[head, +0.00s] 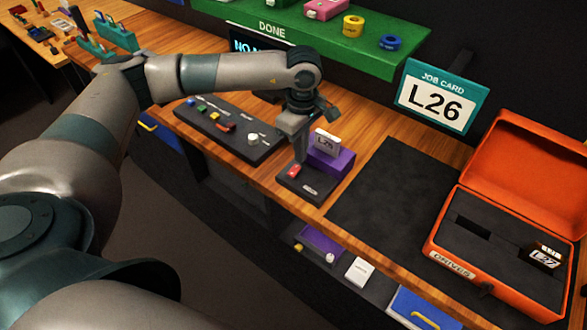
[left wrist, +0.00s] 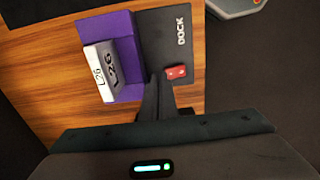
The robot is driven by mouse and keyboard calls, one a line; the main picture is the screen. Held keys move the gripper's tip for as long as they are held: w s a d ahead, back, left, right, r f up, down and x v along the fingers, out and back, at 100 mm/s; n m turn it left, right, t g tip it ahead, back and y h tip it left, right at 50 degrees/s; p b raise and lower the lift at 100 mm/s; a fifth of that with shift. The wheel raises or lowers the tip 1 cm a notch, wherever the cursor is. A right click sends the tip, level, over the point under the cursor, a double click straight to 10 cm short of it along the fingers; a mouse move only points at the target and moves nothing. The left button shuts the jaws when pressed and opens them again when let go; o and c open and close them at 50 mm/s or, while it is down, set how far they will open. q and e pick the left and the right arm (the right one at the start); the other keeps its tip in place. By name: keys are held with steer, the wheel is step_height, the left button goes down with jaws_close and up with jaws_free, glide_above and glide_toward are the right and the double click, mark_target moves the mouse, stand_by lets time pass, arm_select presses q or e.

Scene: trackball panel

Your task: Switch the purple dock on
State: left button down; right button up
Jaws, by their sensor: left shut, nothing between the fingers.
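The purple dock (head: 338,161) sits on a dark base near the wooden bench's front edge. It also shows in the left wrist view (left wrist: 123,30), with the word DOCK on the base. A grey drive labelled L26 (head: 325,143) stands in it, also in the left wrist view (left wrist: 106,73). A red rocker switch (head: 293,172) is on the base and shows beside my fingertips in the left wrist view (left wrist: 177,72). My left gripper (head: 300,160) is shut and empty, pointing down close beside the switch; I cannot tell whether it touches. My right gripper is not in view.
A dark panel with coloured controls and a white knob (head: 253,138) lies left of the dock. A black mat (head: 385,195) is bare to the right. An open orange case (head: 440,225) holds a drive labelled L27. A job card (head: 436,98) reads L26. A green DONE shelf (head: 320,40) runs behind.

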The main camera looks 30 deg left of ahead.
arm_select(q)
steer(key=shift+f+b, duration=0.75)
steer(key=shift+f, duration=0.1)
steer(key=shift+r, duration=0.2)
step_height(320, 180, up, 7)
steer(key=p, duration=0.2)
stand_by(0.8)
steer(key=shift+s+f, duration=0.1)
steer(key=shift+f, duration=0.1)
stand_by(0.3)
